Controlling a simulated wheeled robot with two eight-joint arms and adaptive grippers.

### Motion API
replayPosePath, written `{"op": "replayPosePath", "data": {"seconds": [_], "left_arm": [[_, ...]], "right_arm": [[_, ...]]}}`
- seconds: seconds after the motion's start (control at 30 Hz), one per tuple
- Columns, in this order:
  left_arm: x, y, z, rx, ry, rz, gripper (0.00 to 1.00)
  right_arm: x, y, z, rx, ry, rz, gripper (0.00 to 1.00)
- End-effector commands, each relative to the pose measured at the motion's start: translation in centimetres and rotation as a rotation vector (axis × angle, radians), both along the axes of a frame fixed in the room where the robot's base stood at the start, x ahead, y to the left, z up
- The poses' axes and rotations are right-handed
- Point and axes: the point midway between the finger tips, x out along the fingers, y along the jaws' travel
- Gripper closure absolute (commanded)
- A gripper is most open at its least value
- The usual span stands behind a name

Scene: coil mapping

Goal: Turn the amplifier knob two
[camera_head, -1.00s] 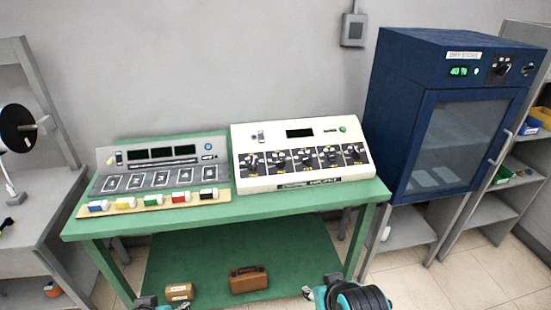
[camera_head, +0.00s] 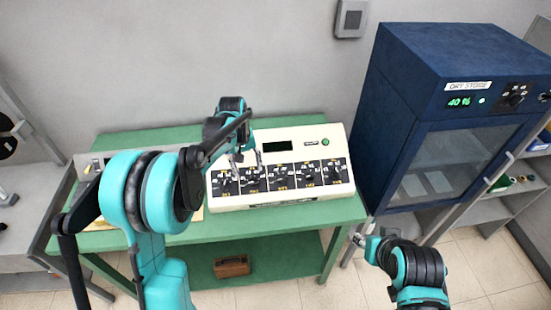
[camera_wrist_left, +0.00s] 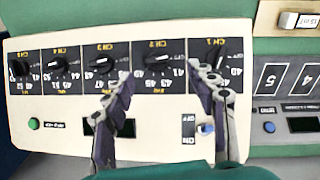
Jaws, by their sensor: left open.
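The cream amplifier (camera_head: 262,207) stands on the green table with a row of dark knobs along its front. In the left wrist view the amplifier (camera_wrist_left: 55,150) appears upside down. Its knob two (camera_wrist_left: 157,62), under the CH 2 label, lies between my left fingertips in the picture. My left gripper (camera_head: 248,168) is open and empty above the amplifier's left part. In the left wrist view, the left gripper (camera_wrist_left: 160,72) has one finger near knob three (camera_wrist_left: 102,64) and the other near knob one (camera_wrist_left: 216,58). Contact cannot be told. My right gripper (camera_head: 366,243) is low, right of the table.
A grey panel (camera_wrist_left: 290,90) sits beside the amplifier, mostly hidden by my left arm in the head view. A blue dry-store cabinet (camera_head: 405,120) stands right of the green table (camera_head: 120,148). A brown box (camera_head: 231,266) is on the lower shelf.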

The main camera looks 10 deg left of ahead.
Motion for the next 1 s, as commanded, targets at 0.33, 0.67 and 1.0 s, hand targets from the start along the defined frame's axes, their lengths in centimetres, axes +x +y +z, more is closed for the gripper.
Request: {"op": "replayPosePath", "data": {"seconds": [0.33, 0.67, 1.0], "left_arm": [[0.7, -0.2, -3.8, -0.003, 0.017, 0.012, 0.43], [0.8, -0.5, -7.9, -0.003, 0.016, 0.011, 0.43], [0.8, -0.5, -8.2, -0.003, 0.016, 0.011, 0.48]], "right_arm": [[0.0, 0.0, -0.2, 0.0, 0.001, 0.0, 0.6], [0.0, 0.0, -0.8, 0.0, 0.0, 0.0, 0.6], [0.0, 0.0, -0.8, 0.0, 0.0, 0.0, 0.6]]}}
